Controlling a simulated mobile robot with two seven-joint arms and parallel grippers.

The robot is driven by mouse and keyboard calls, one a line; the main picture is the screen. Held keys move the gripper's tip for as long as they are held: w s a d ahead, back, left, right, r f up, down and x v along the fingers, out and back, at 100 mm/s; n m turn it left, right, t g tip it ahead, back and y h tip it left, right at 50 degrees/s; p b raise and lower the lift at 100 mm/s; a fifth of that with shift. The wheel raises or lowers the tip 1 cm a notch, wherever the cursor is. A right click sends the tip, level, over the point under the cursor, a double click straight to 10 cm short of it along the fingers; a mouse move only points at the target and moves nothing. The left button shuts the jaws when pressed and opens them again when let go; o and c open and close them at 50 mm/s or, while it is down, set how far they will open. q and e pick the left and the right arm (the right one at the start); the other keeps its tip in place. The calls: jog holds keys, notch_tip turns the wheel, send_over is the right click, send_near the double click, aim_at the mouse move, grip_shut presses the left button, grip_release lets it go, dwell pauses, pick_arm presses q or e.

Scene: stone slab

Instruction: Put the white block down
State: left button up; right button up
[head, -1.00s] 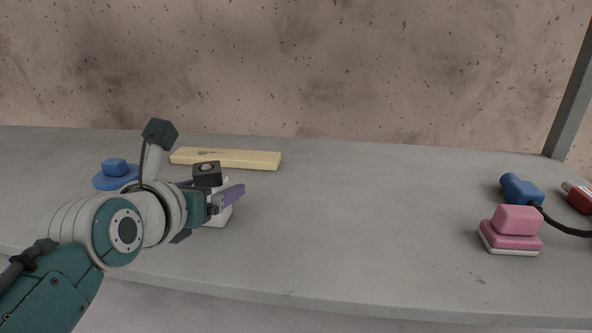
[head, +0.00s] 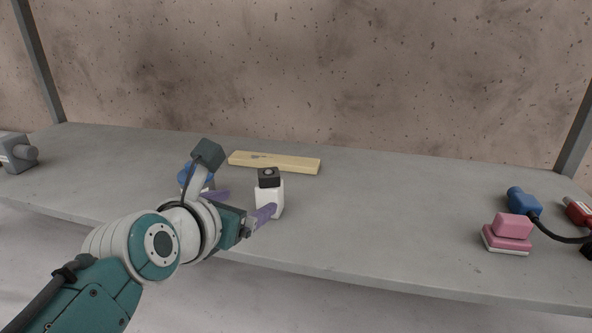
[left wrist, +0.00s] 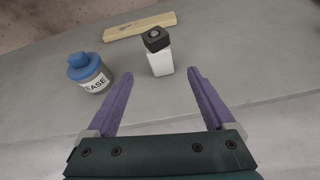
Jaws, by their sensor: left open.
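The white block (head: 275,196), with a dark cap on top, stands upright on the grey stone slab (head: 370,215). In the left wrist view the gripper (left wrist: 160,76) is open, pointing at the block's foot. In the head view one finger overlaps the block's lower corner. My right gripper is not in view.
A grease tin with a blue lid (left wrist: 90,72) stands left of the block. A yellow wooden bar (head: 275,162) lies behind. A pink sanding block (head: 508,233), a blue tool (head: 522,201) and a red item (head: 577,211) are at right. The slab's middle is clear.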

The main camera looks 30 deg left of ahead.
pick_arm(q)
jog(key=s+d+n+g+h, duration=0.1)
jog(key=s+d+n+g, duration=0.1)
jog(key=s+n, duration=0.6)
jog(key=s+d+f+n+g+h, duration=0.1)
jog(key=s+d+n+g, duration=0.2)
jog(key=s+n, duration=0.6)
jog(key=s+d+n+g, duration=0.2)
jog(key=s+n+g, duration=0.2)
jog(key=s+n, duration=0.5)
jog(key=n, duration=0.7)
jog(key=shift+d+f+h, duration=0.25)
jog(key=shift+d+h, duration=0.1)
jog(key=shift+h, duration=0.05)
notch_tip(320, 180, up, 106)
jog(key=p, duration=10.6)
jog(key=shift+r, duration=0.2)
